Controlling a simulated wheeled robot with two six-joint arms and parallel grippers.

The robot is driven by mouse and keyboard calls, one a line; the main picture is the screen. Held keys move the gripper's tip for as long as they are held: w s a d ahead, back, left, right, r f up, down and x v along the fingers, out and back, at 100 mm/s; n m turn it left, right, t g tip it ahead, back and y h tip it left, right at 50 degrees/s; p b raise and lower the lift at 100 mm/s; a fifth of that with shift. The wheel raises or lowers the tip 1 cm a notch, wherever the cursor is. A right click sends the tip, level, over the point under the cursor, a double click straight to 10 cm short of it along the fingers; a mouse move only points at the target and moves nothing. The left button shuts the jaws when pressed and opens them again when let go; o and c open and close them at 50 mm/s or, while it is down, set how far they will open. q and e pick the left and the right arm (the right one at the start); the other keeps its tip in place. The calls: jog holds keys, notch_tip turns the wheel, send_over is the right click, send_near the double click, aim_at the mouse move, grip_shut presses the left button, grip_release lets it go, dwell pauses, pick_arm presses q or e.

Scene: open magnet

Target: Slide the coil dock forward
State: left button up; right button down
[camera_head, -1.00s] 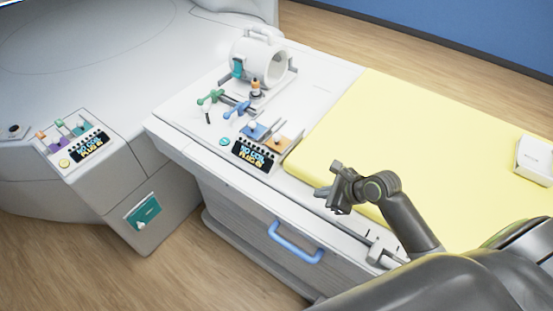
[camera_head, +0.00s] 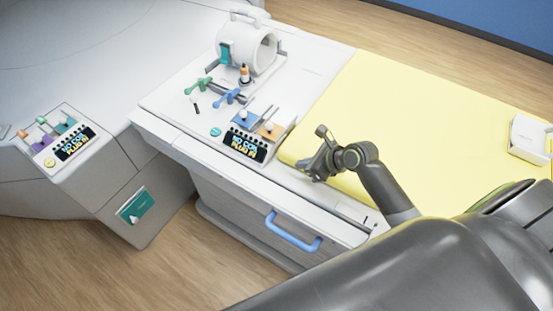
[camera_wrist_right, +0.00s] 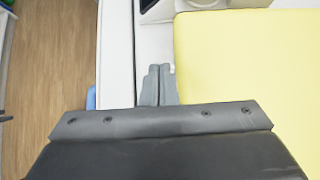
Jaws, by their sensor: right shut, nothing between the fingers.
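The coil dock is the white ring-shaped coil (camera_head: 248,50) on its rail base (camera_head: 262,78), at the far end of the white table top in the head view. An orange-topped peg (camera_head: 244,73) stands at its front. A green handle (camera_head: 198,87) and a blue handle (camera_head: 228,96) lie in front of it. My right gripper (camera_head: 308,171) is shut and empty, above the near edge of the table beside the yellow mat, well apart from the coil. Its closed fingers also show in the right wrist view (camera_wrist_right: 158,84). My left gripper is not in view.
A control panel with a lit display (camera_head: 246,145) and blue and orange sliders sits left of the yellow mat (camera_head: 400,120). A second panel (camera_head: 70,145) is at the left. A blue drawer handle (camera_head: 292,234) juts from the table's front. A white box (camera_head: 527,138) lies at right.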

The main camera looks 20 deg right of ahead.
aim_at(269, 161)
jog(key=x, duration=0.7)
jog(key=w+a, duration=0.1)
jog(key=w+p, duration=0.1)
jog(key=shift+w+a, duration=0.35)
jog(key=shift+w+a+f, duration=0.1)
jog(key=shift+w+a, duration=0.2)
jog(key=shift+w, duration=0.15)
